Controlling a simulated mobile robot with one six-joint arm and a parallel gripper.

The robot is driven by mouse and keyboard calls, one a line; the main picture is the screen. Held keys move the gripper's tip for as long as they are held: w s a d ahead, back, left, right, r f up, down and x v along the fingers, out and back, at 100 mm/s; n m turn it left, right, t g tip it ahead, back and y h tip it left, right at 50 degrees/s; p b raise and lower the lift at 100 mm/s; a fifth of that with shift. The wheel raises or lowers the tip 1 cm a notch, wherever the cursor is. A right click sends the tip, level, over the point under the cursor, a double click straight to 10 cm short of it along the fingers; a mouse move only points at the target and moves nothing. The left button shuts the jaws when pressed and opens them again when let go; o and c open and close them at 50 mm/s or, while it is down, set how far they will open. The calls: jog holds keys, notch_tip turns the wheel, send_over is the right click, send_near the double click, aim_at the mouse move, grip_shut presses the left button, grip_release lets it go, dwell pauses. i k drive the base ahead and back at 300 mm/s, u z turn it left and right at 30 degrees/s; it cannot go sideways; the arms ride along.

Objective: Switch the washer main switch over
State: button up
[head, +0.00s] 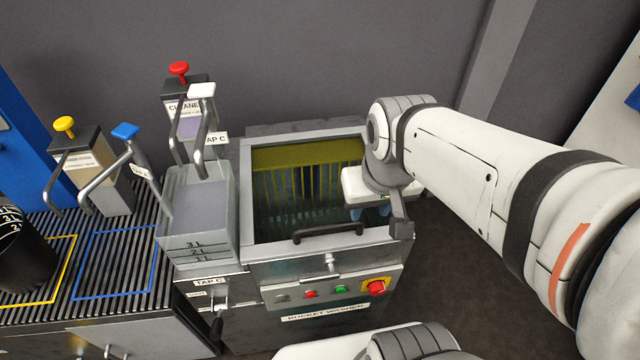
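The bucket washer (262,252) stands at the middle, with a label on its lower front. On its sloped front panel, a red knob on a yellow plate (376,287) sits at the right end and looks like the main switch. I cannot read which way it is set. My gripper (370,212) is over the right part of the washer's top, above and behind the panel and apart from the red knob. Bluish finger ends show below its pale body. I cannot tell whether they are open or shut.
Small red (310,294) and green (341,289) buttons sit left of the knob. A black handle (328,232) crosses the washer's front edge. A graduated grey container (198,225) and taps stand to the left. A black bucket (22,245) stands far left.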

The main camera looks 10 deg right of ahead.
aim_at(378, 288)
jog(key=z, duration=2.9)
jog(key=k, duration=1.3)
jog(key=u, duration=0.05)
